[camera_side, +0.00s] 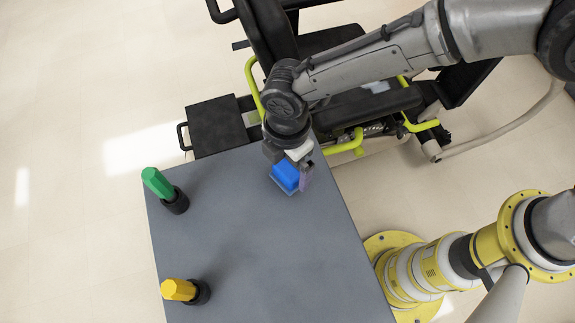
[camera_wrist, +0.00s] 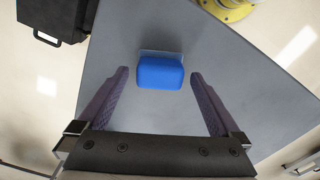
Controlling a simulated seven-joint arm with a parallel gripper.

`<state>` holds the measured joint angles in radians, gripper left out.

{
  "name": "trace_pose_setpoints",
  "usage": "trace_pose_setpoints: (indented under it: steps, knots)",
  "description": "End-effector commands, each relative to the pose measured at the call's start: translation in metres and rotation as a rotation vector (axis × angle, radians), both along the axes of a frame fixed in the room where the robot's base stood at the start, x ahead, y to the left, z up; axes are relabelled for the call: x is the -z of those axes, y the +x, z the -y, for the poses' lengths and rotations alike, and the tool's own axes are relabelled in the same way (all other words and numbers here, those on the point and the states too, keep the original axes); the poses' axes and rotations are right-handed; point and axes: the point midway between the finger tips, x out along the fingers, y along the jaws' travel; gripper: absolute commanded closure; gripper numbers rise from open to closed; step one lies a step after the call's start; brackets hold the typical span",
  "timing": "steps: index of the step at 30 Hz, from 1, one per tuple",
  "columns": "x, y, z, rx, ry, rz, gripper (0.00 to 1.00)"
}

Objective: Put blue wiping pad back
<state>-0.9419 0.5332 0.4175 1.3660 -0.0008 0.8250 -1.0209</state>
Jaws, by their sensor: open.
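The blue wiping pad (camera_side: 286,174) is a rounded block at the far side of the grey table, under my gripper. In the wrist view the pad (camera_wrist: 160,73) shows whole, with a thin pale blue-grey flat piece (camera_wrist: 160,53) showing along its far edge. My gripper (camera_wrist: 159,74) is open, with one purple finger on each side of the pad and a visible gap on both sides. In the side view one purple finger (camera_side: 306,177) shows to the right of the pad; the other is hidden. I cannot tell the exact height of the fingertips above the table.
On the grey table (camera_side: 260,240), a green handle (camera_side: 157,183) stands in a dark holder at the left, and a yellow handle (camera_side: 179,290) in another lower left. The stepper machine (camera_side: 360,105) stands behind the table. The table's middle is clear.

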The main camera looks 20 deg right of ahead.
Motion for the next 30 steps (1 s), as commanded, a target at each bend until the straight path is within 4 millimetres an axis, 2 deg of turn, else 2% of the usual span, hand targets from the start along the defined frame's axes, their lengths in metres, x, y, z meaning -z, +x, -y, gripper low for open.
trace_pose_setpoints:
  steps: [6,12,18,26,30]
  knots:
    - [-0.048,0.001,-0.001,0.0,0.005,0.003,0.0]
    - [-0.082,0.0,0.0,0.0,0.003,0.002,0.0]
    - [-0.1,0.0,0.0,0.0,0.001,0.001,0.0]
    - [-0.102,0.0,0.0,0.0,0.0,0.0,0.0]
    - [-0.114,0.007,0.013,0.052,0.012,0.009,0.0]
